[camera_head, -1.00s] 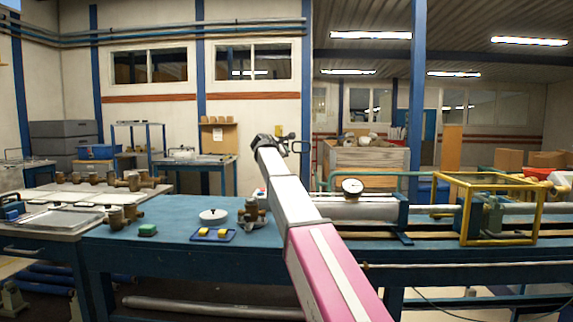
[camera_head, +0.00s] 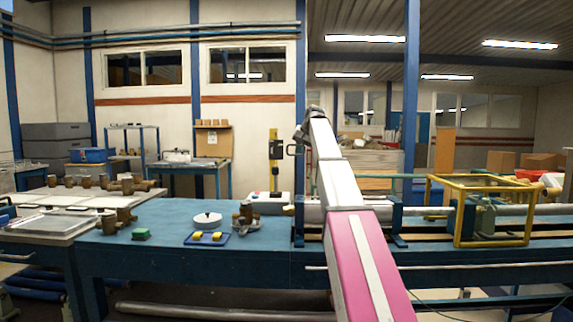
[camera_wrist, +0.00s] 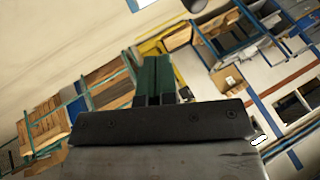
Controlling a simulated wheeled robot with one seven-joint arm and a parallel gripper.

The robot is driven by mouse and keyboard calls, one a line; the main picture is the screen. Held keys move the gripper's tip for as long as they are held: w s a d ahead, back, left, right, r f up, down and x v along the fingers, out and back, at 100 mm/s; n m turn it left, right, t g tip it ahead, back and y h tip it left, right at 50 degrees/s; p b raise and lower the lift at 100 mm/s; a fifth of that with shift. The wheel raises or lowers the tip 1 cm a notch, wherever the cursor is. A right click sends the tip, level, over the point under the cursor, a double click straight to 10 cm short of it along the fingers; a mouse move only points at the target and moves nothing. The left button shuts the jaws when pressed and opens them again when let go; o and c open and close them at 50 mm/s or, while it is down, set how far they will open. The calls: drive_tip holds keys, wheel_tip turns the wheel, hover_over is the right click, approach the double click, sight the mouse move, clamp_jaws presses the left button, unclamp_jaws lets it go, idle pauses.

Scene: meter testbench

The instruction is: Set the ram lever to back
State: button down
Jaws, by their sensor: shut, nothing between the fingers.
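I cannot make out the ram lever for certain. My arm hides part of the bench's pipe run.
The blue bench (camera_head: 165,222) holds a white-lidded pot (camera_head: 207,219), brass fittings (camera_head: 246,212), a blue tray (camera_head: 225,239) and a green block (camera_head: 141,234). A yellow frame cage (camera_head: 453,218) stands at the right. A blue post (camera_head: 411,90) rises behind. Air around my gripper looks free.

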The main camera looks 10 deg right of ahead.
approach(275, 181)
drive_tip(key=w+d, duration=0.2)
drive_tip(key=d, duration=0.2)
drive_tip(key=shift+w+a+f, duration=0.2)
drive_tip(key=shift+w+a, duration=0.05)
drive_tip(key=shift+a, duration=0.35)
drive_tip(key=shift+w+a+f, duration=0.2)
drive_tip(key=shift+w+a, duration=0.05)
drive_tip(key=shift+a, duration=0.3)
drive_tip(key=shift+w+a+f, duration=0.2)
drive_tip(key=shift+w+a, duration=0.05)
drive_tip(key=shift+a, duration=0.35)
drive_tip(key=shift+w+a+r+n+h, duration=0.15)
drive_tip(key=shift+a+h, duration=0.35)
drive_tip(key=shift+a, duration=0.2)
drive_tip(key=shift+w+a+r+n+h, duration=0.1)
drive_tip(key=shift+w+a+n+h, duration=0.1)
drive_tip(key=shift+a+h, duration=0.45)
drive_tip(key=shift+g+h, duration=0.4)
drive_tip(key=shift+h, duration=0.55)
drive_tip(key=shift+w+a+f, duration=0.1)
drive_tip(key=shift+w+a, duration=0.05)
drive_tip(key=shift+a, duration=0.95)
drive_tip(key=shift+w+a+f, duration=0.15)
drive_tip(key=shift+w+a, duration=0.05)
drive_tip(key=shift+a, duration=0.9)
